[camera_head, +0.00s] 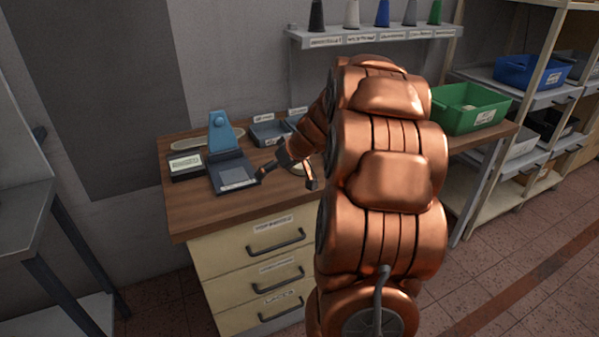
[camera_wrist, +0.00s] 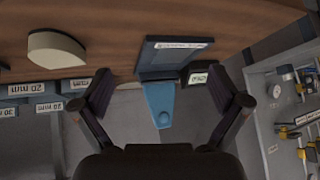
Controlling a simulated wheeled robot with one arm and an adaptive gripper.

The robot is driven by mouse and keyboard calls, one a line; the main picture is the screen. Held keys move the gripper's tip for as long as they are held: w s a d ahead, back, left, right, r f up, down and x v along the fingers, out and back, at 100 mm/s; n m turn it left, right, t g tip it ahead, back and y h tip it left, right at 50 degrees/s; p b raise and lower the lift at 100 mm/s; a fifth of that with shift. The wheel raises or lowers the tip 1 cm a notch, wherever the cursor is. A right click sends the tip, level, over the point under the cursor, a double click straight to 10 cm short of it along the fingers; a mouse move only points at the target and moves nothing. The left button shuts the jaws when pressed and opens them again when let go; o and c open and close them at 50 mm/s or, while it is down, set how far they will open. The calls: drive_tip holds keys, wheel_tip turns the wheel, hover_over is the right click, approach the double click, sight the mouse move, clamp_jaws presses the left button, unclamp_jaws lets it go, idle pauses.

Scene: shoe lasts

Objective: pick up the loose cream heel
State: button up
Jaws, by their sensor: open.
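The loose cream heel (camera_wrist: 56,54) lies on the brown wooden worktop (camera_wrist: 110,22), on the left of the wrist view. In the head view a small pale part of it (camera_head: 298,168) shows, mostly hidden by my arm and gripper. My gripper (camera_head: 286,180) is open and empty, low over the worktop. In the wrist view its two fingers (camera_wrist: 164,90) are spread wide, and the heel lies beyond and left of the left finger, not between them. A dark blue fixture (camera_head: 232,173) with a light blue upright (camera_head: 222,132) stands left of my gripper.
A small display box (camera_head: 185,164) stands left of the fixture. A grey tray (camera_head: 268,134) is behind my gripper, and a green bin (camera_head: 468,107) stands at the worktop's right. A shelf (camera_head: 375,37) with several coloured cones is above. The worktop's front left is clear.

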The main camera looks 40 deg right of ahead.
sight(300, 167)
drive_tip(key=d+f, duration=0.1)
drive_tip(key=d, duration=0.3)
drive_tip(key=s+d+f+h, duration=0.1)
drive_tip(key=d, duration=0.4)
drive_tip(key=d+f+m+t+h, duration=0.1)
drive_tip(key=d, duration=0.4)
drive_tip(key=shift+s+d+b, duration=0.15)
drive_tip(key=shift+b, duration=0.25)
drive_tip(key=shift+p+x, duration=0.3)
drive_tip(key=shift+x, duration=0.85)
drive_tip(key=w, duration=0.1)
drive_tip(key=w+f+p, duration=0.1)
drive_tip(key=w, duration=0.2)
drive_tip(key=shift+f+p, duration=0.3)
drive_tip(key=shift+f, duration=0.1)
drive_tip(key=shift+w+d+f, duration=0.1)
drive_tip(key=shift+w+f, duration=0.25)
drive_tip(key=shift+f, duration=0.15)
drive_tip(key=c, duration=1.3)
